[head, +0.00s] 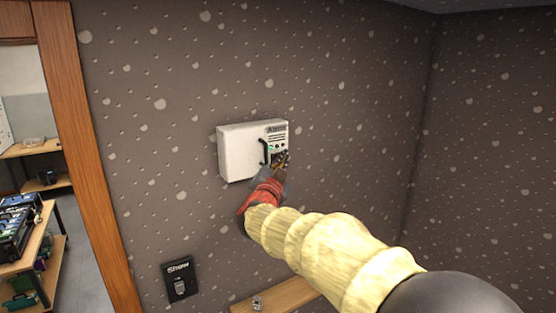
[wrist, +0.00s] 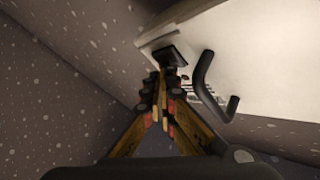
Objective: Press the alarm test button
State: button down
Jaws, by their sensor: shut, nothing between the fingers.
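My gripper (head: 282,157) is shut and empty at the box's lower right front. In the wrist view, my shut fingertips (wrist: 162,76) are close to a dark square part (wrist: 172,55) on the box. I cannot tell whether they touch it. I cannot make out the test button; the gripper covers part of the panel.
A black switch plate marked "Show" (head: 180,281) is on the wall, low and left. A wooden shelf (head: 285,293) with a small metallic item (head: 257,303) is below. A wooden door frame (head: 88,150) stands at left. The wall right of the box is bare.

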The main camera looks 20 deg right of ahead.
dwell(0.6)
jog(key=shift+s+d+b, duration=0.15)
jog(key=shift+s+b, duration=0.2)
jog(key=shift+s, duration=0.3)
jog(key=s+b, duration=0.1)
jog(key=s, duration=0.1)
jog(key=s+d, duration=0.1)
jog(key=s, duration=0.2)
jog(key=shift+d+b, duration=0.15)
jog(key=shift+b, duration=0.2)
jog(key=shift+w, duration=0.1)
